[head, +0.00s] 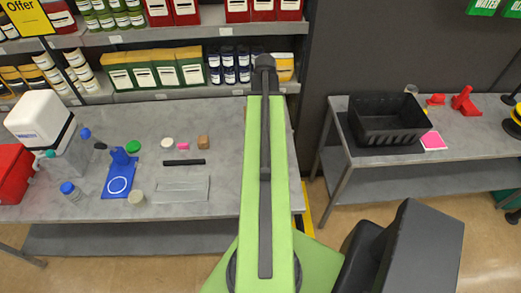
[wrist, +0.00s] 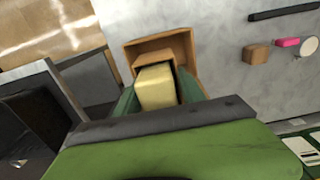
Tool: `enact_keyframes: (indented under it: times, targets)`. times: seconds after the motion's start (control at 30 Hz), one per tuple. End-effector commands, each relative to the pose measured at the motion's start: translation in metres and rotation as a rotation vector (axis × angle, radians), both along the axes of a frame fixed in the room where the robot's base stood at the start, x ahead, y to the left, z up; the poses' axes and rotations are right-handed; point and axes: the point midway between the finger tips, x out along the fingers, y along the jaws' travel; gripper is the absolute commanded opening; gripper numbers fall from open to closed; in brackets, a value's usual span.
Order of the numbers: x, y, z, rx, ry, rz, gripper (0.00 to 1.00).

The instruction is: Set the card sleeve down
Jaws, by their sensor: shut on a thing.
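The card sleeve (wrist: 182,45) is a brown, open-sided cardboard piece at the top centre of the wrist view. A pale yellow block-like part (wrist: 156,87) shows at its near side, between my fingers. I cannot tell whether that part belongs to the sleeve. My gripper (wrist: 158,95) has its dark green fingers closed in on this piece from both sides. The sleeve is over the grey bench near its edge; whether it touches the top is unclear. In the head view my green arm hides the gripper and most of the sleeve.
On the left bench (head: 225,190) are a brown cube (head: 204,142), a pink block (head: 183,147), a white disc (head: 167,143), a black bar (head: 184,162) and a blue stand (head: 118,175). Shelves stand behind. A black crate (head: 388,122) is on the right bench.

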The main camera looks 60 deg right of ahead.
Motion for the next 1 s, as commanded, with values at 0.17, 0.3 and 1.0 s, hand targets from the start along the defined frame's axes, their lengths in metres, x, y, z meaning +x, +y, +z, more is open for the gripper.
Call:
enact_keyframes:
  times: [0.17,0.3,1.0]
  targets:
    - [0.003,0.002,-0.059,0.0,0.0,0.005,0.08]
    - [0.003,0.003,-0.095,0.0,0.0,0.007,0.08]
    - [0.005,0.004,-0.167,0.0,0.0,0.009,0.08]
